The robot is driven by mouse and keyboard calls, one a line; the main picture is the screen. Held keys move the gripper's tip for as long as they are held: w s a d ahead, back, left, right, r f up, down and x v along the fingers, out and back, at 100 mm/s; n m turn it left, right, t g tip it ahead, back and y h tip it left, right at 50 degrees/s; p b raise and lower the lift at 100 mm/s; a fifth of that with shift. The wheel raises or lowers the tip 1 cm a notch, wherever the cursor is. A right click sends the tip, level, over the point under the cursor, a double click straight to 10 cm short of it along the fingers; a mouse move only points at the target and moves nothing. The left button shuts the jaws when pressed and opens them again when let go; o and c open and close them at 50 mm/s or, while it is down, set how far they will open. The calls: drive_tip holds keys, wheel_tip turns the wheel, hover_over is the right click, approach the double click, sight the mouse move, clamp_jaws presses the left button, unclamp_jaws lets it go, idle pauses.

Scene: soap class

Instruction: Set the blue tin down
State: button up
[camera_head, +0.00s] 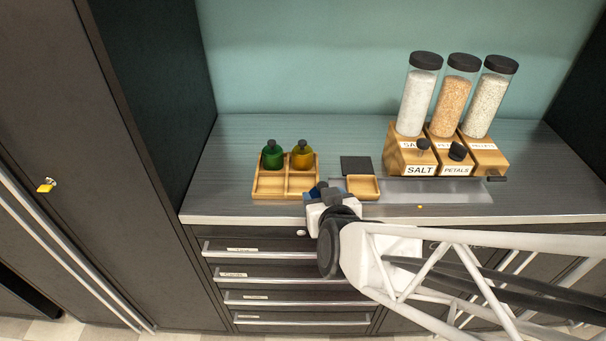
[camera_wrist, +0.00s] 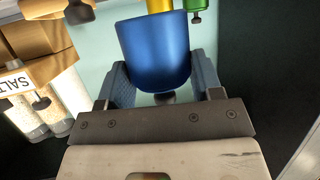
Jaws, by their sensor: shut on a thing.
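The blue tin (camera_wrist: 155,50) fills the upper middle of the wrist view, between the two fingers of my gripper (camera_wrist: 163,78). My gripper is shut on it. In the head view my gripper (camera_head: 322,192) is near the counter's front edge, at the right front of the wooden tray (camera_head: 256,192). Only a small blue patch shows there, and I cannot tell whether it is the tin or a finger. A green bottle (camera_head: 272,158) and a yellow bottle (camera_head: 301,158) with dark tops stand in the tray's back compartments. The gap beneath the tin is hidden.
A small wooden tray (camera_head: 364,187) and a dark square plate (camera_head: 356,165) lie just right of my gripper. Labelled wooden dispensers (camera_head: 411,158) with clear tubes stand at the right, with a metal strip (camera_head: 440,190) in front. The counter's left part (camera_head: 225,170) is clear.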

drive_tip(key=w+a, duration=0.1)
drive_tip(key=w, duration=0.3)
drive_tip(key=w+a, duration=0.1)
drive_tip(key=w, duration=0.3)
drive_tip(key=w+a+f, duration=0.1)
drive_tip(key=w+a, duration=0.1)
drive_tip(key=w, duration=0.2)
drive_tip(key=shift+f, duration=0.1)
drive_tip(key=shift+w+a, duration=0.1)
drive_tip(key=shift+w, duration=0.15)
drive_tip(key=shift+w+f, duration=0.15)
drive_tip(key=shift+f, duration=1.65)
drive_tip(key=shift+f, duration=0.15)
drive_tip(key=o, duration=1)
drive_tip(key=shift+o, duration=0.2)
drive_tip(key=shift+r, duration=0.2)
